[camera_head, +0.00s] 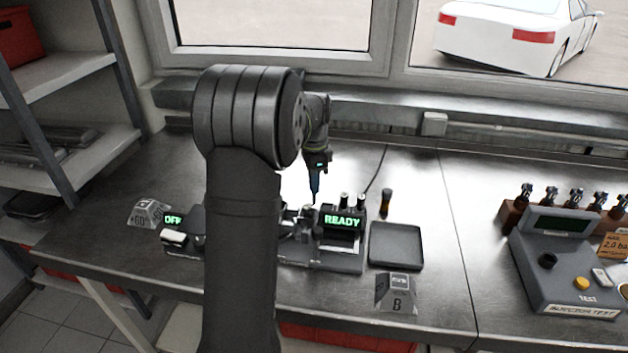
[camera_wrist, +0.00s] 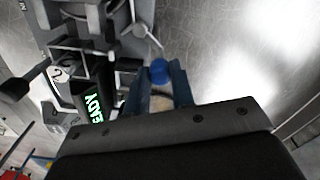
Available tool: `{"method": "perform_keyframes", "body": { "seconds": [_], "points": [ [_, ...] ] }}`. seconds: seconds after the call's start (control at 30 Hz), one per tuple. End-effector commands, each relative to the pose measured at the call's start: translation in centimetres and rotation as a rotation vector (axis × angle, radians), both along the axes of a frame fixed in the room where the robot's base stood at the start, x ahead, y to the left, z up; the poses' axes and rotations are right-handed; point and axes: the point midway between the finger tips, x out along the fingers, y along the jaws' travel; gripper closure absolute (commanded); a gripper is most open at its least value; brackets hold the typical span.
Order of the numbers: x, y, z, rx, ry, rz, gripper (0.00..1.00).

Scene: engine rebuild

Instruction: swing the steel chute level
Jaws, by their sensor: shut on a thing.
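My gripper (camera_head: 314,198) points down over the dark bench machine (camera_head: 346,262), just left of its green READY display (camera_head: 344,221). The chute's tilt is not clear. The READY display (camera_wrist: 93,107) also shows in the wrist view. My arm hides the middle of the machine in the head view.
A dark square tray (camera_head: 396,245) lies right of the machine, with a block marked B (camera_head: 396,293) in front. A block marked 60 (camera_head: 149,213) stands left. An injector test unit (camera_head: 566,262) is at far right. The bench between tray and test unit is clear.

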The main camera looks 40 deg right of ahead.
Motion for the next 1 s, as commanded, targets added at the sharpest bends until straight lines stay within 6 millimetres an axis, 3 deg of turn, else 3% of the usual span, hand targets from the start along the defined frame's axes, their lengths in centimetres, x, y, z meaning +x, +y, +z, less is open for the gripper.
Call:
{"method": "perform_keyframes", "body": {
  "seconds": [0.37,1.0],
  "points": [
    [0.6,0.1,0.0,0.0,-0.001,0.144,1.0],
    [2.6,1.3,0.1,-0.002,-0.001,0.733,1.0]
  ]
}}
